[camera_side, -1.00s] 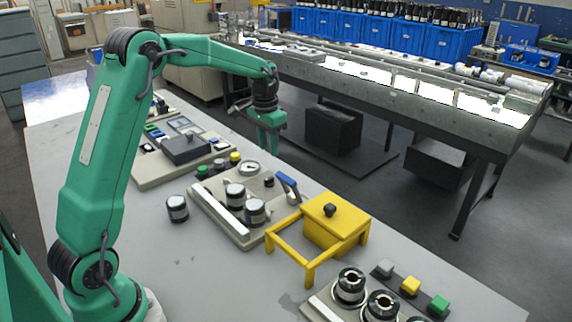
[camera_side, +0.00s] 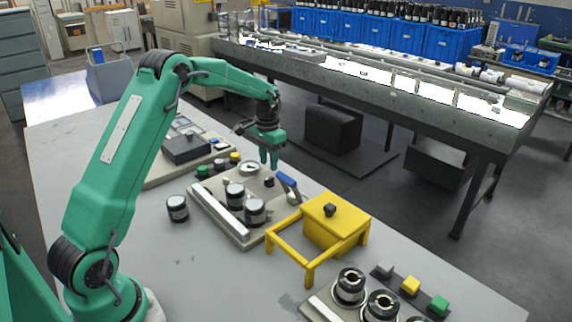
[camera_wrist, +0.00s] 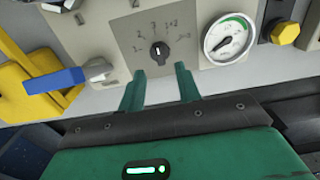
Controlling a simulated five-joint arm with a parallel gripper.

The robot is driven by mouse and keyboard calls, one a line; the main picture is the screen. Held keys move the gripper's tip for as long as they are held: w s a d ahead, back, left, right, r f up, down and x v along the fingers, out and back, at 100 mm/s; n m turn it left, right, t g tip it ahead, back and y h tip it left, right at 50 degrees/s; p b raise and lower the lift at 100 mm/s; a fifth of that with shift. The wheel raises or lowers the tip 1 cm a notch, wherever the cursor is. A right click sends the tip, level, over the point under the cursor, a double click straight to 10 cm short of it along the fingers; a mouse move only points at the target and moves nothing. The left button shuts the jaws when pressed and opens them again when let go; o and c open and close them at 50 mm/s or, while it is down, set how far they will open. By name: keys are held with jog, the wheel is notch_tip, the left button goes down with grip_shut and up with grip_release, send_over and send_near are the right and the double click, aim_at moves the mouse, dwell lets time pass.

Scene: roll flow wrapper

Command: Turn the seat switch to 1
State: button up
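The seat switch (camera_wrist: 159,51) is a small black rotary knob on a light grey panel, ringed by printed labels including 1, 2 and 3. In the wrist view its pale mark seems to point up, near 3, away from the 1 at left. In the side view the switch (camera_side: 268,182) sits between a gauge and a blue-handled lever. My gripper (camera_wrist: 160,70) is open and empty, its two green fingers apart just below the knob in the wrist view. In the side view my gripper (camera_side: 269,163) points down above the panel near the switch, with no visible contact.
The blue-handled lever (camera_wrist: 55,79) lies left of the switch in the wrist view, and the round gauge (camera_wrist: 229,39) right. A yellow button (camera_wrist: 285,33) is farther right. The yellow frame with its box (camera_side: 330,225) and black-and-white rolls (camera_side: 255,212) stand close by.

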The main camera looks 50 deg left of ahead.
aim_at(269, 178)
jog(key=shift+f, duration=2.75)
grip_shut()
